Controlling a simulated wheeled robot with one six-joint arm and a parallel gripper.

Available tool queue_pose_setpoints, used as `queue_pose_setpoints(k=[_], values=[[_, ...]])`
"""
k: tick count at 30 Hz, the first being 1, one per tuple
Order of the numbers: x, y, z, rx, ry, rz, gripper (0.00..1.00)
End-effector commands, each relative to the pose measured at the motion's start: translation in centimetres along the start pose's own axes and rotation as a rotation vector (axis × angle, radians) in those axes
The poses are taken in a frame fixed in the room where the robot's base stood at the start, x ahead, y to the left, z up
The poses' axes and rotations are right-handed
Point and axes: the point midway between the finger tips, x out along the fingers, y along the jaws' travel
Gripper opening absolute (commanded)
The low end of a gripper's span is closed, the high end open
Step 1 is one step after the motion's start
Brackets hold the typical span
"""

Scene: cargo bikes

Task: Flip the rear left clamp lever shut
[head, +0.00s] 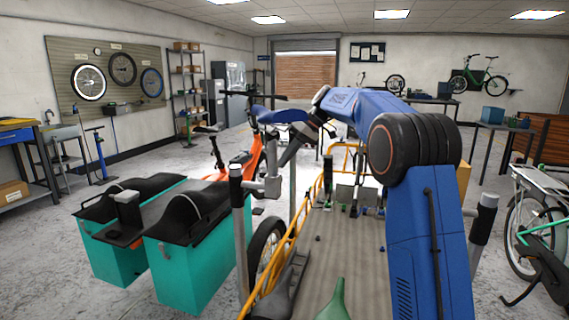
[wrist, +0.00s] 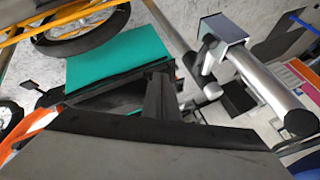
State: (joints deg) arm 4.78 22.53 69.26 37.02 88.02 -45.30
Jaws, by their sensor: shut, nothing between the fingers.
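A silver clamp (head: 263,186) with an upright lever part sits on the left post (head: 238,215), which has a black cap. My gripper (head: 284,160) is at the end of the blue arm, just above and right of that clamp; at this size I cannot tell any contact. In the wrist view, the shut, empty fingers of my gripper (wrist: 158,92) point up the picture. A silver clamp part with a square grey end (wrist: 222,30) is up and right of the fingertips, apart from them in the picture. A silver post (wrist: 265,90) with a black end runs beside it.
Teal panniers (head: 190,255) with black lids stand on the left. The yellow-railed cargo bed (head: 340,275) lies below my arm, with a green object (head: 332,300) at its near end. An orange bike (head: 245,165) is behind.

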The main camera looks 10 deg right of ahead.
Motion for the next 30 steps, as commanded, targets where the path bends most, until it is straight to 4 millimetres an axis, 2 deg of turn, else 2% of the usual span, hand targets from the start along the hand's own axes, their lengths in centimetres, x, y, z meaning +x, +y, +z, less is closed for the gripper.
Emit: queue_pose_setpoints(k=[16, 21, 30], values=[[-7.5, 1.2, -1.8, -0.002, 0.002, 0.002, 0.0], [-8.6, 1.3, -2.1, -0.001, 0.0, 0.001, 0.0], [-8.8, 1.3, -2.1, -0.001, -0.001, 0.0, 0.0]])
